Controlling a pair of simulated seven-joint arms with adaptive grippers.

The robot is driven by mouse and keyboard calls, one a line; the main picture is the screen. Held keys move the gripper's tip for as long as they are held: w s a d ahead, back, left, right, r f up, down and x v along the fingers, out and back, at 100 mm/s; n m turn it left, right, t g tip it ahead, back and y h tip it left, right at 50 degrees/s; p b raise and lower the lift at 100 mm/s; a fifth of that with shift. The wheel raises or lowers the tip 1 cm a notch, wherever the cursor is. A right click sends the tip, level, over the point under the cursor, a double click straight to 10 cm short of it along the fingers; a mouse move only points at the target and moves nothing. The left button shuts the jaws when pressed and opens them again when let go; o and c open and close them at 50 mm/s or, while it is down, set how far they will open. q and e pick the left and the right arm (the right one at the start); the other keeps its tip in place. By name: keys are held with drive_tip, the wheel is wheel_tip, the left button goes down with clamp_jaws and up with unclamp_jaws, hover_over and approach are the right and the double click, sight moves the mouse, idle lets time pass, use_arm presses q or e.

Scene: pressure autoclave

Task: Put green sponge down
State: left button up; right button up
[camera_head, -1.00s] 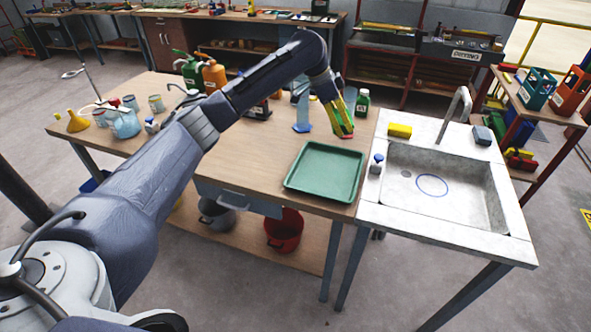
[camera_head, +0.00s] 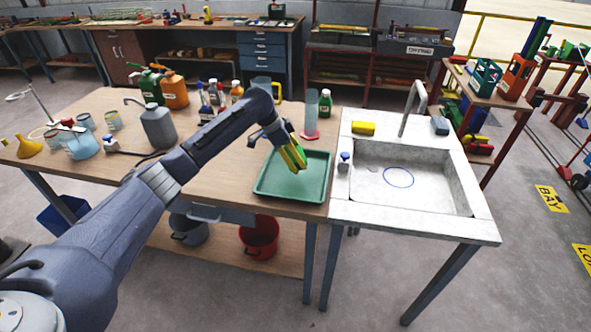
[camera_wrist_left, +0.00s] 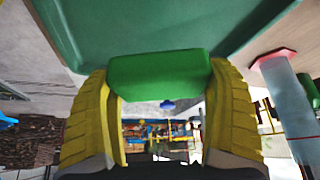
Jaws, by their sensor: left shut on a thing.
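My left gripper (camera_head: 293,158) has yellow fingers and points down over the green tray (camera_head: 265,189). In the left wrist view its two fingers (camera_wrist_left: 160,110) are shut on the green sponge (camera_wrist_left: 158,76), one finger on each side. The sponge is hard to make out in the head view. The tray (camera_wrist_left: 150,22) shows just beyond the sponge in the left wrist view; I cannot tell whether they touch. The tray lies on the wooden table, and its visible floor is empty. My right gripper is not in view.
A clear cylinder with a red base (camera_head: 311,118) stands just behind the tray. A grey sink (camera_head: 405,185) adjoins on the right, with a yellow block (camera_head: 363,128) and a pump bottle (camera_head: 344,162) on its rim. Several bottles stand behind the arm.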

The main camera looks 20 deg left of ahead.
sight(299, 174)
use_arm(q)
drive_tip(key=shift+f, duration=2.8)
drive_tip(key=shift+f, duration=0.15)
drive_tip(key=o, duration=0.9)
drive_tip(key=v, duration=1.2)
